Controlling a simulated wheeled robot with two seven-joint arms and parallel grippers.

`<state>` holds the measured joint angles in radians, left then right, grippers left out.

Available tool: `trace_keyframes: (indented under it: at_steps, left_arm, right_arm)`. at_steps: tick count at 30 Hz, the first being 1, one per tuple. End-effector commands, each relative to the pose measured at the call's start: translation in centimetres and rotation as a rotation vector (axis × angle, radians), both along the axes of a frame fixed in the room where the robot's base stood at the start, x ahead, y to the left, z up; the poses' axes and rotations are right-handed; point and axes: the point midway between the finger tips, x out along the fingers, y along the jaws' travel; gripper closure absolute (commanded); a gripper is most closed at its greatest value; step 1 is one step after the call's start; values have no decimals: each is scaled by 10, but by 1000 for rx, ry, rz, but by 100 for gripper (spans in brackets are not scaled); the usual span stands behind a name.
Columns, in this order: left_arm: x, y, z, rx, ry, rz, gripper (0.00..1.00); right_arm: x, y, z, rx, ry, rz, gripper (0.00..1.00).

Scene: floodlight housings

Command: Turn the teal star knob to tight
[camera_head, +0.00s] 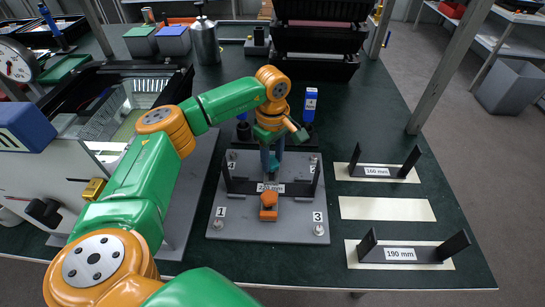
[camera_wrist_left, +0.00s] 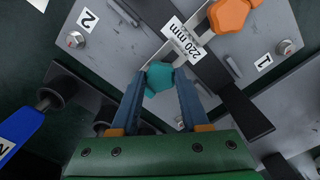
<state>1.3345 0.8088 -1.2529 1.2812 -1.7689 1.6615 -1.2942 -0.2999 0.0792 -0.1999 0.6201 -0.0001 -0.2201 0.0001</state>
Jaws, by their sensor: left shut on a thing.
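The teal star knob (camera_wrist_left: 160,77) sits between the two blue-grey fingers of my left gripper (camera_wrist_left: 159,85) in the left wrist view, and the fingers are shut on it. In the head view my left gripper (camera_head: 271,165) points down over the back part of the grey base plate (camera_head: 250,229), and the knob is largely hidden there. An orange star knob (camera_head: 268,204) stands in front of it on the same plate; it also shows in the left wrist view (camera_wrist_left: 229,15). A dark bracket labelled 220 mm (camera_wrist_left: 188,42) lies between the knobs. My right gripper is not in view.
Bolts stand at the plate's numbered corners. Brackets marked 160 mm (camera_head: 378,171) and 190 mm (camera_head: 400,252) lie to the right. Blue-handled tools (camera_head: 310,103) stand behind the plate. Black bins (camera_head: 318,40) are at the back, and a metal post (camera_head: 450,70) rises at the right.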

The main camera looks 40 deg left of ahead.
Motion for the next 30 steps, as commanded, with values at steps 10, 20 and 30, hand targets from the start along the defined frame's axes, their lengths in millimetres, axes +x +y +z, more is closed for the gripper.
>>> trace_keyframes:
  at_steps: [10,20,30]
  left_arm:
    - [0,0,1,-1,-2,-167,100]
    - [0,0,1,-1,-2,-213,100]
    - [0,0,0,-1,-1,-214,52]
  right_arm:
    - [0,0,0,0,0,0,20]
    - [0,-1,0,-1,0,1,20]
    - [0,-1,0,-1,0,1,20]
